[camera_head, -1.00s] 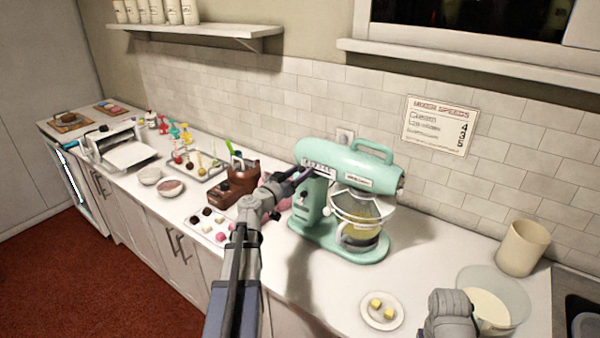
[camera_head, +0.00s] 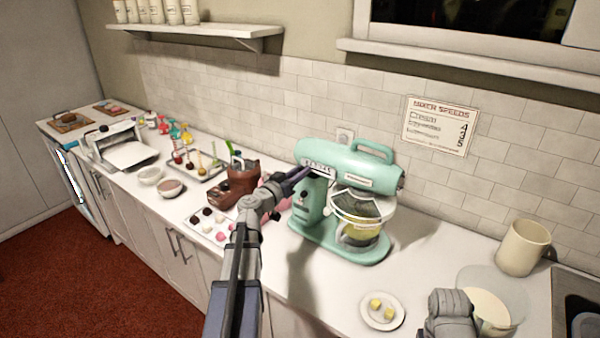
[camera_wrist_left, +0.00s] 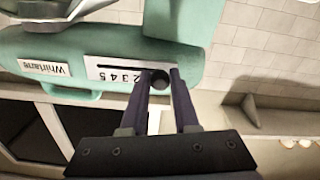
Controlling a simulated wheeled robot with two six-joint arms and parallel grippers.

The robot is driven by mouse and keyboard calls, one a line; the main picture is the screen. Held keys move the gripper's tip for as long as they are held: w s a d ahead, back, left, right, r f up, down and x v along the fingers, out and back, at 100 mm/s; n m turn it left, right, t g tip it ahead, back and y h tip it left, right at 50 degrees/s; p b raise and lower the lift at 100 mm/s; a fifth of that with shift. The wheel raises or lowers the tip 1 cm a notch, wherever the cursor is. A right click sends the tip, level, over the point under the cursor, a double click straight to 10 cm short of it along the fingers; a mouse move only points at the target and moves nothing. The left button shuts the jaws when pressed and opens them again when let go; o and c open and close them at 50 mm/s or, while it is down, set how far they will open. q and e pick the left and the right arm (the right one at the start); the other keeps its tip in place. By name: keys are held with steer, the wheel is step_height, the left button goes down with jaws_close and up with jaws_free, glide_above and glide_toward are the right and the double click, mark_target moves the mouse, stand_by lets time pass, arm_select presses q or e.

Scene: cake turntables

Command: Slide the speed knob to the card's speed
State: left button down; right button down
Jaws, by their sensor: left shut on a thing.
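The mint-green stand mixer (camera_head: 350,165) stands on the counter. On its head is a white speed scale (camera_head: 318,166) with a dark slot, upside down in the left wrist view. My left gripper (camera_wrist_left: 160,80) is shut on the round black speed knob (camera_wrist_left: 158,88), at the low-number end of the slot. Digits 2 to 5 show beside it. In the head view the gripper (camera_head: 303,174) hides the knob at the scale's left end. The speeds card (camera_head: 439,126), headed "Mixer speeds", is on the tiled wall; its lines and numbers are too small to read surely.
A glass bowl (camera_head: 362,226) sits under the mixer head. A small plate (camera_head: 382,322) with yellow cubes is in front. A cream jug (camera_head: 522,247) stands right. A brown holder (camera_head: 238,180) and a sweets tray (camera_head: 204,229) lie left, near my left arm.

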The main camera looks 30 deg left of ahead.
stand_by(0.8)
arm_select(q)
steer(key=shift+d, duration=0.7)
steer(key=c, duration=1)
jaws_free()
steer(key=shift+a, duration=0.15)
steer(key=shift+o, duration=1.4)
steer(key=shift+s, duration=0.1)
steer(key=s, duration=0.7)
steer(key=shift+s+a, duration=0.2)
steer(key=shift+s, duration=0.15)
